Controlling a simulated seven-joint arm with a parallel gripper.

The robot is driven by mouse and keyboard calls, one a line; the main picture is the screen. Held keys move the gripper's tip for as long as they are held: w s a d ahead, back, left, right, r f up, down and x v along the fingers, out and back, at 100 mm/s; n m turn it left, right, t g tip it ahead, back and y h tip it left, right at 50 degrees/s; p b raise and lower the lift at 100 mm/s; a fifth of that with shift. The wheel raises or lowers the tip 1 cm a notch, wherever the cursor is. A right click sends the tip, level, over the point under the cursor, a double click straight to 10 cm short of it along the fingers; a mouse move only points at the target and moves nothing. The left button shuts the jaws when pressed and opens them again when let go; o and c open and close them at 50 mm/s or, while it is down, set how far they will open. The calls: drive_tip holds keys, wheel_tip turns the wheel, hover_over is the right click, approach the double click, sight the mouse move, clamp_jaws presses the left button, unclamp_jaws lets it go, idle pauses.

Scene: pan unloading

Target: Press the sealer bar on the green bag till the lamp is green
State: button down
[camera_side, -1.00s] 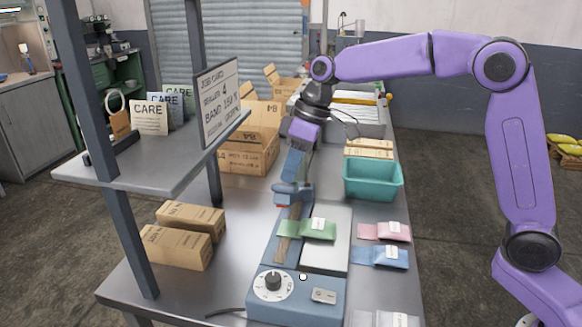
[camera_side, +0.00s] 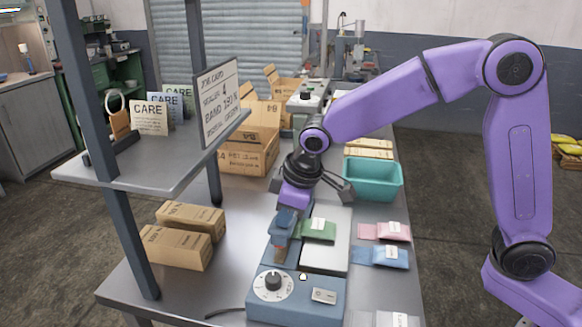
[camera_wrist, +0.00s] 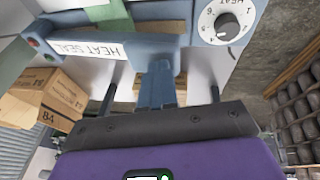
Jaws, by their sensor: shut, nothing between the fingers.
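The blue heat sealer (camera_side: 310,305) stands on the table with a dial (camera_side: 273,283) and a small white lamp (camera_side: 303,276) on its front. The green bag (camera_side: 318,230) lies across it, its left part hidden behind the bar and my gripper. The sealer bar (camera_side: 281,240) is low over the bag; it also shows in the wrist view, labelled HEAT SEAL (camera_wrist: 88,49), with green bag (camera_wrist: 112,20) beside it. I cannot tell whether it is fully down.
Pink (camera_side: 385,231) and blue (camera_side: 382,256) bags lie right of the sealer. A teal bin (camera_side: 372,183) stands behind them. Brown boxes (camera_side: 178,247) stand at left under a shelf (camera_side: 165,160) with a job card. Open cartons (camera_side: 245,155) stand at the back.

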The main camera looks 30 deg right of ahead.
sight(282, 235)
drive_tip(key=shift+s+a+f, duration=0.15)
drive_tip(key=shift+s+f, duration=0.05)
drive_tip(key=shift+f, duration=0.5)
drive_tip(key=shift+s+a+f, duration=0.15)
drive_tip(key=shift+s+f, duration=0.1)
drive_tip(key=shift+f, duration=0.5)
drive_tip(key=shift+s+a+f, duration=0.15)
drive_tip(key=shift+s+f, duration=0.05)
drive_tip(key=shift+f, duration=0.5)
drive_tip(key=shift+s+f, duration=0.1)
drive_tip(key=shift+a, duration=0.2)
idle(0.5)
drive_tip(key=shift+r, duration=0.55)
drive_tip(key=r, duration=0.5)
drive_tip(key=shift+w, duration=0.25)
drive_tip(key=s+a+v, duration=0.1)
drive_tip(key=v, duration=0.8)
drive_tip(key=shift+d+f, duration=0.1)
drive_tip(key=shift+d, duration=0.1)
drive_tip(key=s+d+f+n+g, duration=0.1)
drive_tip(key=s+d+f, duration=0.4)
drive_tip(key=s+d, duration=0.4)
drive_tip(key=s+d+f+n+g, duration=0.1)
drive_tip(key=s+d+f, duration=0.4)
drive_tip(key=s+d, duration=0.5)
drive_tip(key=s+g, duration=0.1)
drive_tip(key=s, duration=0.5)
drive_tip(key=shift+s+d+f+n+h, duration=0.15)
drive_tip(key=shift+s+d+n+h, duration=0.15)
drive_tip(key=shift+d+h, duration=0.1)
